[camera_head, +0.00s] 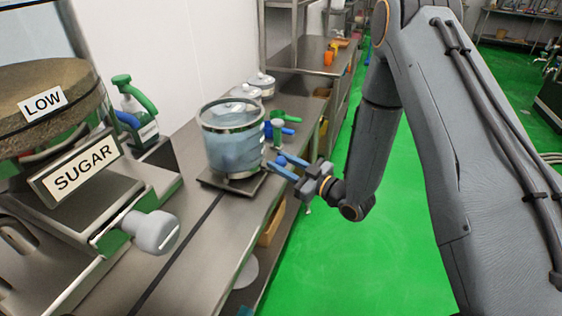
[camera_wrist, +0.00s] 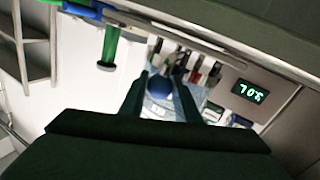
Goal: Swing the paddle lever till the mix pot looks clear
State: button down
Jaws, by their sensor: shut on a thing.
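The mix pot (camera_head: 232,150) is a clear round vessel with a metal rim, standing on a dark square base on the steel counter. The liquid inside looks pale blue and cloudy, with uneven darker patches. My gripper (camera_head: 279,166) is just right of the pot, near the counter edge. It is shut on a blue ball knob, which looks like the end of the paddle lever; the knob (camera_wrist: 160,86) shows between my two fingers in the wrist view. The rest of the lever is mostly hidden.
A SUGAR hopper (camera_head: 85,165) with a grey knob (camera_head: 150,232) stands at the near left. A green-handled bottle (camera_head: 135,108) and lidded metal pots (camera_head: 262,84) stand along the wall. Green floor (camera_head: 390,210) is open at right. A lit display (camera_wrist: 249,91) shows in the wrist view.

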aim_at(285, 165)
jog(key=shift+s+a, duration=0.1)
jog(key=c, duration=1.4)
grip_release()
jog(key=shift+a, duration=0.1)
jog(key=shift+o, duration=0.2)
jog(key=shift+s+d, duration=0.15)
jog(key=shift+d, duration=0.3)
jog(key=b+v, duration=0.2)
jog(key=v, duration=0.5)
